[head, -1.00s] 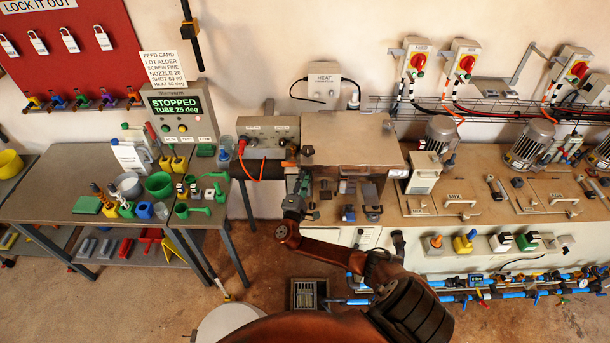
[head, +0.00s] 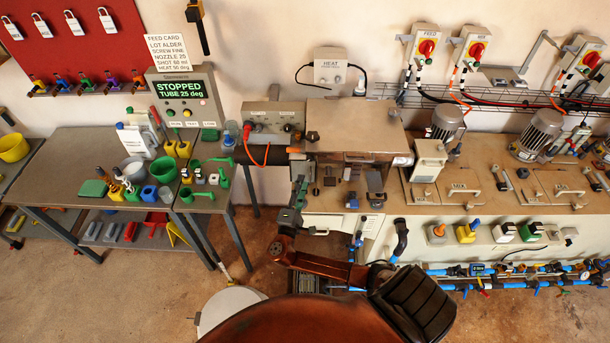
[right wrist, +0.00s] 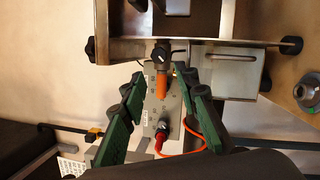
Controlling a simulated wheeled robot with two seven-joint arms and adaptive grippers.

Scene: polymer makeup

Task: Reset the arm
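My right gripper (head: 298,188) is in front of the left end of the grey bench machine (head: 355,122) in the head view. My brown right arm (head: 325,266) reaches up to it from the lower right. In the right wrist view, the two green fingers of the right gripper (right wrist: 160,76) stand apart with nothing held between them. Beyond them shows a grey control box (right wrist: 160,110) with an orange-tipped part, a red plug and an orange cable. I cannot tell from this view how near the fingers are to it. My left gripper is not in view.
A dark table (head: 68,160) with coloured cups and bottles stands at the left, below a stopped-status display (head: 184,100). A long bench with lids and motors (head: 540,135) runs right. Blue pipes (head: 510,283) lie below it. The floor at lower left is mostly clear.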

